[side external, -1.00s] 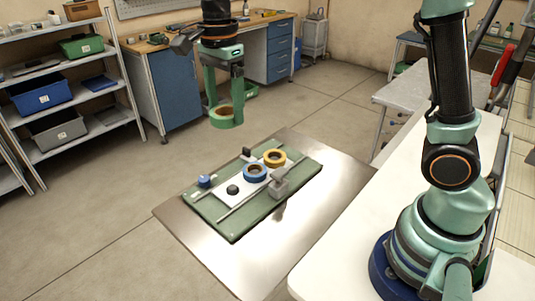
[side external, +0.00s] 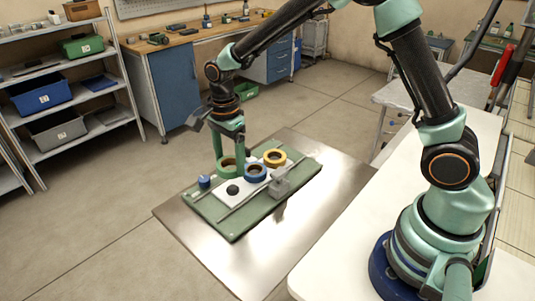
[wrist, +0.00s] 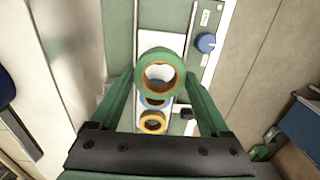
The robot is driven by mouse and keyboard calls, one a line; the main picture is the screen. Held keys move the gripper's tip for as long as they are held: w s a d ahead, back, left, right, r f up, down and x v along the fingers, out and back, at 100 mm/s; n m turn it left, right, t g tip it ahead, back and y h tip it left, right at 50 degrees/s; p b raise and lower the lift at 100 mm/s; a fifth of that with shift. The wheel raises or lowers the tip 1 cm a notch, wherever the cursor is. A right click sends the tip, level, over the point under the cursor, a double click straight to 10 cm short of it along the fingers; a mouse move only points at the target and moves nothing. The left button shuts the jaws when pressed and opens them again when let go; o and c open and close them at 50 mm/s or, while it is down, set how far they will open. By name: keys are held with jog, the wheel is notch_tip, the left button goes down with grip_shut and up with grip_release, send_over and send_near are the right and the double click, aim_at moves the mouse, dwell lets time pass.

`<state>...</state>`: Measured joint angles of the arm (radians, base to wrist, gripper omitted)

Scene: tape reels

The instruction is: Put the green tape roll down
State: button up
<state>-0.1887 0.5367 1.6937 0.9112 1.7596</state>
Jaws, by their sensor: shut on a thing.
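The green tape roll (side external: 227,165) is held in my gripper (side external: 229,160), low over the left part of the green board. In the wrist view the green tape roll (wrist: 160,70) sits between the fingertips of my gripper (wrist: 160,78), its hole facing the camera. I cannot tell whether it touches the white strip (side external: 225,189) below. The blue tape roll (side external: 255,174) and the yellow tape roll (side external: 274,157) lie on the board to the right; the wrist view shows them partly behind the green one, the yellow one (wrist: 152,122) nearer the palm.
The green board (side external: 232,230) lies on a shiny metal table (side external: 275,240). The metal surface in front is clear.

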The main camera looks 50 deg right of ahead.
aim_at(232, 187)
jog(key=shift+f, duration=2.3)
jog(key=shift+f, duration=0.6)
jog(key=o, duration=1.2)
jog(key=shift+r, duration=0.1)
notch_tip(232, 187, up, 12)
jog(key=shift+s+d+r+n+t, duration=0.95)
jog(key=shift+s+d+r+n, duration=0.55)
jog(key=shift+s+n, duration=1.3)
jog(key=shift+s+d+r+n+t, duration=0.9)
jog(key=shift+s+d+r+n, duration=0.55)
jog(key=shift+s+n, duration=1.3)
jog(key=shift+s+d+r+n+t, duration=1.1)
jog(key=shift+s+r+n, duration=0.8)
jog(key=shift+n, duration=1.55)
